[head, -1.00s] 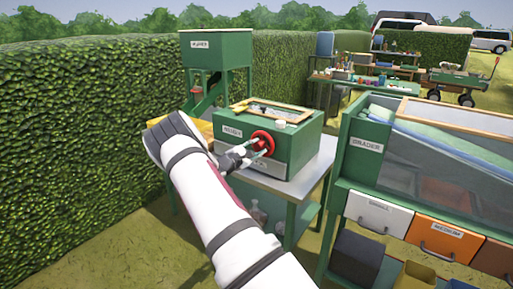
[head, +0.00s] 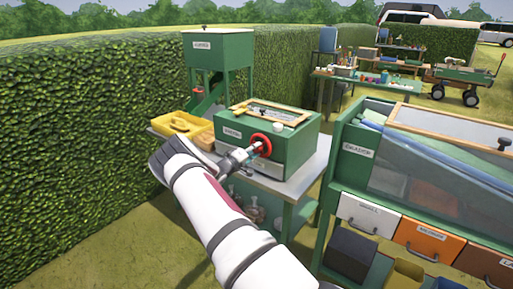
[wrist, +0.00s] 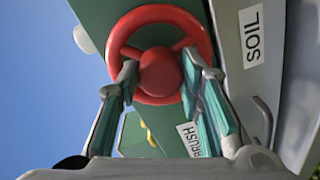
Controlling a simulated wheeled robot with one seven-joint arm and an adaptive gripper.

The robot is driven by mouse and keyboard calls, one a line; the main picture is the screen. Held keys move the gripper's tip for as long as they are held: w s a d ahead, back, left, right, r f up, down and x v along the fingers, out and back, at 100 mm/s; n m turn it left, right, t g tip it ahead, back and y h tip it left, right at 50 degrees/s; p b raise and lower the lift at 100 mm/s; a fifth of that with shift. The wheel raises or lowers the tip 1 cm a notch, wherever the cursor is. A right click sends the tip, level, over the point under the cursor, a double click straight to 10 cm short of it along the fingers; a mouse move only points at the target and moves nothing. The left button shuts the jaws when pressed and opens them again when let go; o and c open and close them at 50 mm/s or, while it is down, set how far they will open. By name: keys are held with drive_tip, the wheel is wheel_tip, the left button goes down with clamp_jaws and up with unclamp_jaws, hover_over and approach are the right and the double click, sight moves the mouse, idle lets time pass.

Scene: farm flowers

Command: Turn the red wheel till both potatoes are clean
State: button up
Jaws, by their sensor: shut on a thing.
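The red wheel (head: 265,140) is on the front of a green box (head: 292,150) with a wood-framed window on top. In the wrist view the wheel (wrist: 205,38) shows its rim, spokes and round hub. My gripper (head: 254,149) is at the wheel; in the wrist view its two fingers (wrist: 160,77) reach to either side of the hub, shut on the wheel's middle. The potatoes are not visible in either view.
The green box stands on a grey-topped table (head: 315,168) with a yellow tray (head: 176,124) at its left. A labelled drawer front (wrist: 252,35) reads SOIL. A hedge is on the left; a green grader cabinet (head: 352,140) with drawers is close on the right.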

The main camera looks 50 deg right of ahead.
drive_tip(key=m+p, duration=0.6)
drive_tip(key=m, duration=0.3)
drive_tip(key=shift+s+f, duration=0.1)
drive_tip(key=shift+f, duration=0.05)
idle(0.5)
drive_tip(key=o, duration=1.2)
drive_tip(key=shift+c, duration=0.2)
drive_tip(key=shift+a, duration=0.1)
drive_tip(key=s+a, duration=0.1)
drive_tip(key=a, duration=1)
drive_tip(key=shift+a, duration=0.4)
